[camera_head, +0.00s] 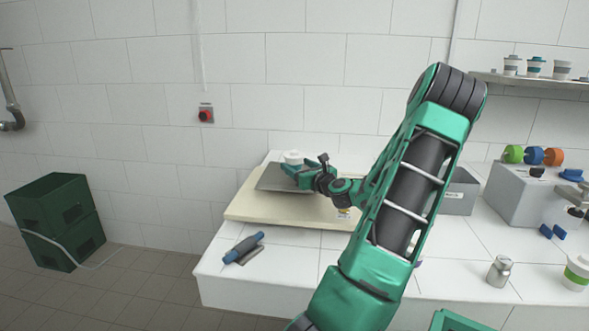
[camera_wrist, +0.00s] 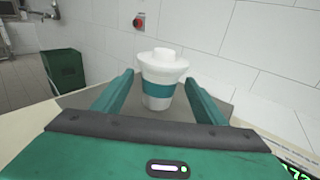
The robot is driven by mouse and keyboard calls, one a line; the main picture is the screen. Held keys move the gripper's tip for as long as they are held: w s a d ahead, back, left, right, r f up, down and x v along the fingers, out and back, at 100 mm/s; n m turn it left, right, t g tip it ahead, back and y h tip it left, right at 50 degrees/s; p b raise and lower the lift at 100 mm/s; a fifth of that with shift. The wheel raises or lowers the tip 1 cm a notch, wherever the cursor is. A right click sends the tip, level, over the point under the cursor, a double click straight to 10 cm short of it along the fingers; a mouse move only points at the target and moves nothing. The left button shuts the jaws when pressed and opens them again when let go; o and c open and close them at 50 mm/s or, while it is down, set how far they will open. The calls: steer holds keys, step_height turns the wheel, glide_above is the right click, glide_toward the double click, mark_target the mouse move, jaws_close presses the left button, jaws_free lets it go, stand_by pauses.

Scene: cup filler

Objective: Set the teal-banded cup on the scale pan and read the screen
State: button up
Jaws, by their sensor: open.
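The teal-banded cup (camera_wrist: 158,85), white with a white lid, stands upright on the grey scale pan (camera_wrist: 215,101). In the head view the cup (camera_head: 292,156) shows above the pan's far part (camera_head: 285,181), partly behind my gripper (camera_head: 300,171). My gripper is open in the wrist view (camera_wrist: 160,88), with one finger on each side of the cup and a visible gap on both sides. The scale's screen (camera_wrist: 298,171) shows green digits at the lower right corner, cut off by the frame edge, so the full reading cannot be told.
The pan sits on a cream base (camera_head: 250,209) on a white tiled counter. A blue-handled tool (camera_head: 244,248) lies at the front left. A grey machine (camera_head: 525,194), a metal jar (camera_head: 499,271) and a green-banded cup (camera_head: 577,272) stand right. A wall shelf (camera_head: 535,80) holds cups.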

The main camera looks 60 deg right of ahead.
steer(key=v, duration=1.2)
stand_by(0.4)
